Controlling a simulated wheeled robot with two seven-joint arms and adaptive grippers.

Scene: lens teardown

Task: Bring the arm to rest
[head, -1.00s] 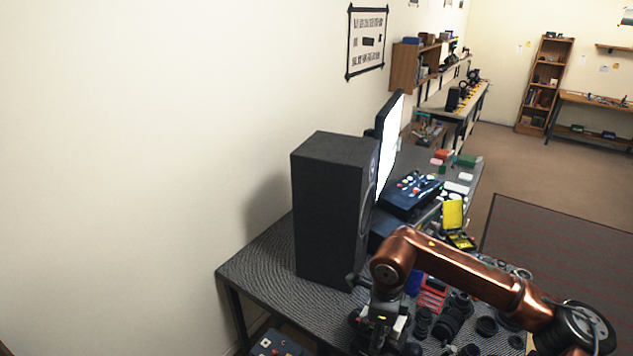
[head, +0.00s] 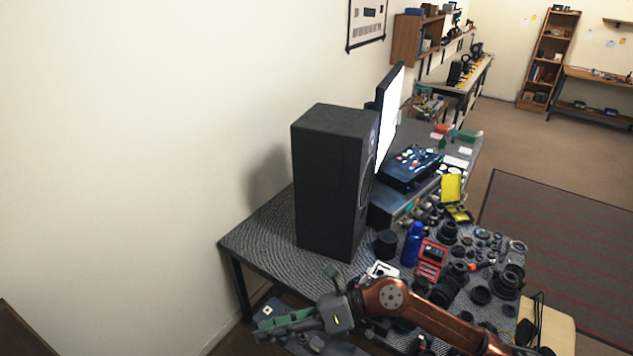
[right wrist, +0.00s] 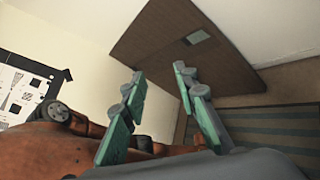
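My right arm (head: 425,318), copper coloured, comes in from the lower right across the front of the bench. Its right gripper (head: 268,328), grey with green fingers, points left near the bench's front left corner. In the right wrist view the right gripper (right wrist: 159,72) has its two green fingers apart with nothing between them. My left gripper is not in view.
A black speaker (head: 330,185) stands on the patterned bench (head: 262,240) by the wall. A monitor (head: 388,120), a blue bottle (head: 412,244), a red case (head: 431,258) and several dark lens parts (head: 441,292) crowd the bench. Bare wall lies left.

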